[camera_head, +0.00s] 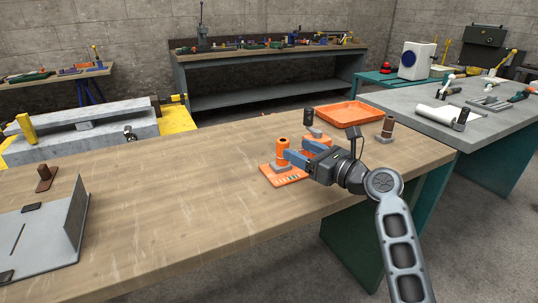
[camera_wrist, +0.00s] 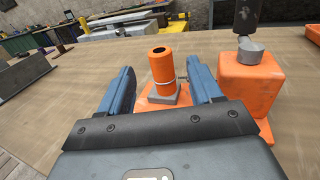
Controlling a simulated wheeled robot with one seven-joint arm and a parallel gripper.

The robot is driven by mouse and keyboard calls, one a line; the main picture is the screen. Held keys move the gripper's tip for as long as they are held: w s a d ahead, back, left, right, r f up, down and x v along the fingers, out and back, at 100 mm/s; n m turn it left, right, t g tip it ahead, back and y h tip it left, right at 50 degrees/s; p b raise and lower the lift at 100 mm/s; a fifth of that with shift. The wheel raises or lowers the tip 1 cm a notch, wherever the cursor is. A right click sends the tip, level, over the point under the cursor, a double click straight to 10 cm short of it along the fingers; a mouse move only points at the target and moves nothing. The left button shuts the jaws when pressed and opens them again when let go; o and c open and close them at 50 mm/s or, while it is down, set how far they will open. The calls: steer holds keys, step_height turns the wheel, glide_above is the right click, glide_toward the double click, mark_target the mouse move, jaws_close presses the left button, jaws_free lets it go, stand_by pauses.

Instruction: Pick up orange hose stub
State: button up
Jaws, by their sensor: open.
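The orange hose stub (camera_wrist: 162,66) stands upright on a small grey block on an orange base plate (camera_head: 285,178). The stub appears between or just beyond the fingertips; I see no contact. My gripper also shows in the head view (camera_head: 288,154).
An orange block (camera_wrist: 250,82) with a grey and black top stands close right of my gripper in the wrist view. An orange tray (camera_head: 348,113) and a brown-grey post (camera_head: 387,129) stand behind. A grey metal piece (camera_head: 45,240) lies left. The wooden bench middle is clear.

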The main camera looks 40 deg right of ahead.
mark_target(279, 140)
steer(key=w, duration=0.8)
steer(key=shift+a+r, duration=0.1)
steer(key=shift+a, duration=0.05)
steer(key=shift+c, duration=0.2)
jaws_close()
